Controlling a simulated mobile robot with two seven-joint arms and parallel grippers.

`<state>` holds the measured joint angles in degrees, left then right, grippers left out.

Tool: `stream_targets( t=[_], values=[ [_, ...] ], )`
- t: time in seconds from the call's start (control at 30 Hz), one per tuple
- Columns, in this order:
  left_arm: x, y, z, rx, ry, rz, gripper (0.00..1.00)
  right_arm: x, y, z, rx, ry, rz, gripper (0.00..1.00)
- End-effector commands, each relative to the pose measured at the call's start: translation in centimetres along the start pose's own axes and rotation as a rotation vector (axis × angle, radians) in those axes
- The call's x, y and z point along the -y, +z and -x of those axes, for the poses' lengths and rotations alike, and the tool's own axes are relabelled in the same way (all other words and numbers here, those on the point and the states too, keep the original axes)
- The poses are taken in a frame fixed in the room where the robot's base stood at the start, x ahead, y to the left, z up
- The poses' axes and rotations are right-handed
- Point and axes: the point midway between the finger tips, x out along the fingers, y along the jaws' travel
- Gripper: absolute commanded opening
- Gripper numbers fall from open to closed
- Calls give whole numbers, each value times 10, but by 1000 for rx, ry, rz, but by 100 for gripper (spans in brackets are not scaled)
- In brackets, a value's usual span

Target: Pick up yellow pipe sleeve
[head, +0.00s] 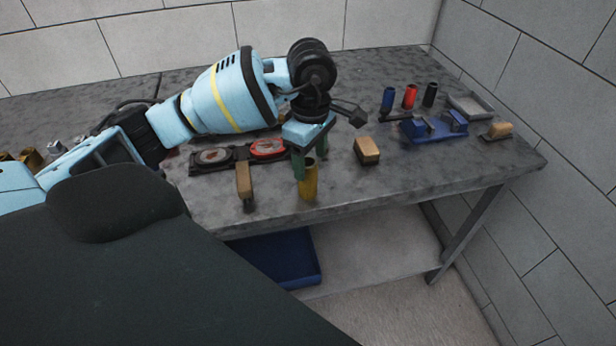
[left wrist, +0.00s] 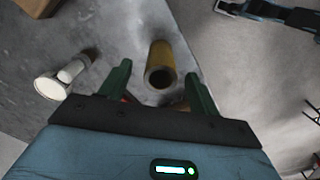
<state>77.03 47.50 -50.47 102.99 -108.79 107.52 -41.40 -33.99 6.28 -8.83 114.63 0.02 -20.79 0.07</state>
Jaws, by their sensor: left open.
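The yellow pipe sleeve (head: 308,181) stands upright near the front edge of the grey workbench in the head view. In the left wrist view the sleeve (left wrist: 161,66) shows its dark open end, between and just beyond the two green fingertips. My left gripper (head: 309,163) points down over the sleeve, its fingers apart. In the left wrist view the gripper (left wrist: 159,84) is open, with a gap on each side of the sleeve and nothing held. I cannot tell how far the fingertips reach down beside the sleeve. My right gripper is not in view.
A wooden-handled tool (head: 244,182) stands left of the sleeve, and a wooden block (head: 367,151) lies to its right. Blue, red (head: 409,96) and black sleeves stand at the back right, near a blue vise-like fixture (head: 433,129). A blue tray (head: 277,262) sits below the bench.

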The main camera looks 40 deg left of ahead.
Motion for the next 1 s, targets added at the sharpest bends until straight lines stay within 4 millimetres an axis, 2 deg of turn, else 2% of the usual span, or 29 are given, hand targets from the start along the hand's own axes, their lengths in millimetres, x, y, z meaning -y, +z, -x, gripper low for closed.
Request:
stream_targets(
  t=[0.33, 0.47, 0.67, 0.77, 1.0],
  values=[
    [2, -5, -43, -1, -2, 0, 62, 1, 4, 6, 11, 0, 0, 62],
    [2, -5, -50, -1, -1, 0, 62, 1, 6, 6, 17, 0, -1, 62],
    [2, -5, -51, -1, 0, -1, 62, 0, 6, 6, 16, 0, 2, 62],
    [2, -5, -51, -1, 0, -1, 52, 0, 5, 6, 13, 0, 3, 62],
    [2, -5, -50, -1, 0, -1, 20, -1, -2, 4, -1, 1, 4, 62]
  ],
)
